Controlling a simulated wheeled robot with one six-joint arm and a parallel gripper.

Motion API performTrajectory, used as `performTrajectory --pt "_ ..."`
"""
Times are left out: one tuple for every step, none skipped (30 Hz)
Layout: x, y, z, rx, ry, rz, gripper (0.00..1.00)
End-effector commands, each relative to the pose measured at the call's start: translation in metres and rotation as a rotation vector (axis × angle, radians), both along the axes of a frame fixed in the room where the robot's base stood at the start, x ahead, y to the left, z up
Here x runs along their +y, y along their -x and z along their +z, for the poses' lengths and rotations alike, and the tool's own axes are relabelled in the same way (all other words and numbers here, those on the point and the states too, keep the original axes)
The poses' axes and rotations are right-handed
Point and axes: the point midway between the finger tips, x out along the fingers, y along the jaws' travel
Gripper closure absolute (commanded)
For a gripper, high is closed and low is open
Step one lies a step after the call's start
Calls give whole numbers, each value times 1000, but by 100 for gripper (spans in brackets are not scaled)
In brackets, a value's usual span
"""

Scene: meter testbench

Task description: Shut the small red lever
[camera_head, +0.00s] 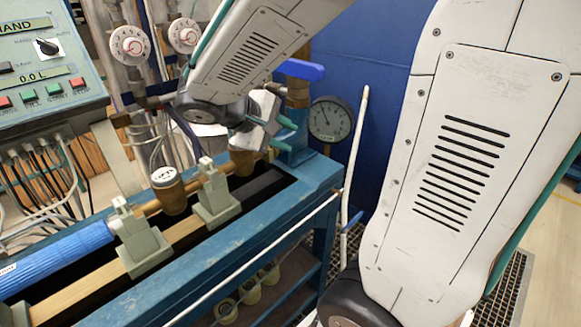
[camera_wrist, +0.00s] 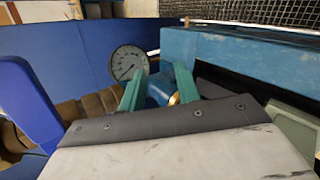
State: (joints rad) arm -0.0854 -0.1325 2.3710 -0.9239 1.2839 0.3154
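I cannot make out a small red lever in either view; my arm and gripper cover part of the pipework. My gripper (camera_head: 272,130) is over the far end of the bench, by the blue end block and brass fitting. In the wrist view its two teal fingers (camera_wrist: 158,82) stand apart with a gap between them. A blue rounded part and a small brass piece (camera_wrist: 174,98) show beyond and between the fingers; I see nothing clearly gripped. A large blue lever handle (camera_head: 300,70) sits on a brass valve behind the gripper; it also shows at the left of the wrist view (camera_wrist: 28,105).
A pressure gauge (camera_head: 330,119) stands right of the gripper, and it shows beyond the fingers (camera_wrist: 129,62). The blue bench (camera_head: 235,235) carries clamps and brass meters (camera_head: 168,190). A control panel (camera_head: 45,65) and two dials are at the left. A white pipe (camera_head: 356,150) stands at the right.

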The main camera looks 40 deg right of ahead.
Motion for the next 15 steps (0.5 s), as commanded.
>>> performTrajectory --pt "4 10 0 -2 -38 -16 67" --pt "6 15 -2 -1 -62 -26 67" --pt "10 22 -3 0 -95 -37 67" --pt "13 27 -4 1 -120 -46 67" --pt "16 32 -5 0 -145 -54 67" --pt "20 39 -7 2 -179 -65 67" --pt "24 43 -8 1 -203 -73 67" --pt "27 48 -9 1 -227 -79 67" --pt "31 54 -9 -4 -259 -88 67" --pt "34 58 -10 -8 -283 -95 67" --pt "38 62 -10 -11 -305 -100 67" --pt "42 67 -11 -15 -333 -107 67" --pt "44 70 -11 -18 -352 -112 67" --pt "47 72 -11 -21 -369 -115 67" --pt "50 75 -12 -24 -390 -119 67"
